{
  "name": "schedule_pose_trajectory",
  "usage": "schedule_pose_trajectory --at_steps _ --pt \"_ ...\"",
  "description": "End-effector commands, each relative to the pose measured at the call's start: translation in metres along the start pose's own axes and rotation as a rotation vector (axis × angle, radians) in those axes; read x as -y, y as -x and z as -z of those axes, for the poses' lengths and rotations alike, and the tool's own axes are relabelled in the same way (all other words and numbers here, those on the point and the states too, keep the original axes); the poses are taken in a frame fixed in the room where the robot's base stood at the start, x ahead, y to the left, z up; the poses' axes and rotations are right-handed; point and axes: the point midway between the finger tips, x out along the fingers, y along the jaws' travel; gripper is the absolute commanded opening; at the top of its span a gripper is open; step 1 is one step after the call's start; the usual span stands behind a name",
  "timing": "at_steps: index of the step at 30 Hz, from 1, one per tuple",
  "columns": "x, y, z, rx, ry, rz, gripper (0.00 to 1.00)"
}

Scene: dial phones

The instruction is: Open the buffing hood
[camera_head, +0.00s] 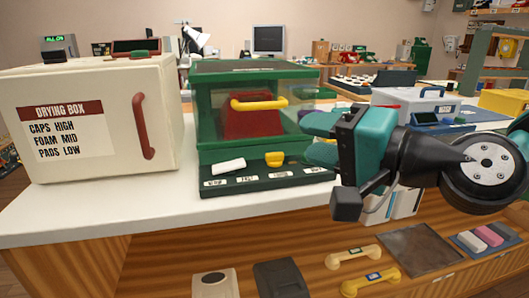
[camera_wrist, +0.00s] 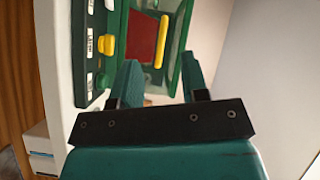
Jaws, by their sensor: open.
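The buffing hood (camera_head: 250,75) is a green-framed box with a clear front, standing on the white bench. A yellow bar handle (camera_head: 258,105) runs across its front and shows upright in the wrist view (camera_wrist: 161,42). Behind the clear front is a dark red block (camera_head: 250,122). The front looks closed. My gripper (camera_head: 306,137) is open and empty, to the right of the hood in the head view, its fingers pointing left. In the wrist view the handle lies ahead, between the lines of the two fingers (camera_wrist: 160,78) and apart from them.
A cream drying box (camera_head: 90,115) with a red handle stands left of the hood. The hood's green base (camera_head: 222,182) carries labels, a white piece and a yellow knob (camera_head: 274,159). A grey-blue case (camera_head: 415,105) stands behind my arm. Phone handsets (camera_head: 353,257) lie on a lower shelf.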

Motion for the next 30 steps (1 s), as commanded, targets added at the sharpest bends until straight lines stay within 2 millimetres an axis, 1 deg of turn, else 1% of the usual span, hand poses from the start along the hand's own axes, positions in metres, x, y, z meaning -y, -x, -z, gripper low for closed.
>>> schedule_pose_trajectory --at_steps 1,4,8,14,20,21,24,30 --pt "-0.026 -0.004 0.001 -0.056 -0.057 0.040 0.41" --pt "-0.037 -0.005 0.014 -0.156 -0.154 0.116 0.41" --pt "-0.043 -0.003 0.026 -0.232 -0.229 0.175 0.41" --pt "-0.036 -0.008 0.033 -0.254 -0.253 0.194 0.41" --pt "-0.031 -0.027 0.040 -0.253 -0.254 0.189 0.41" --pt "-0.030 -0.031 0.040 -0.253 -0.254 0.187 0.41" --pt "-0.023 -0.055 0.047 -0.250 -0.248 0.191 0.41" --pt "-0.017 -0.095 0.059 -0.252 -0.248 0.192 0.41"
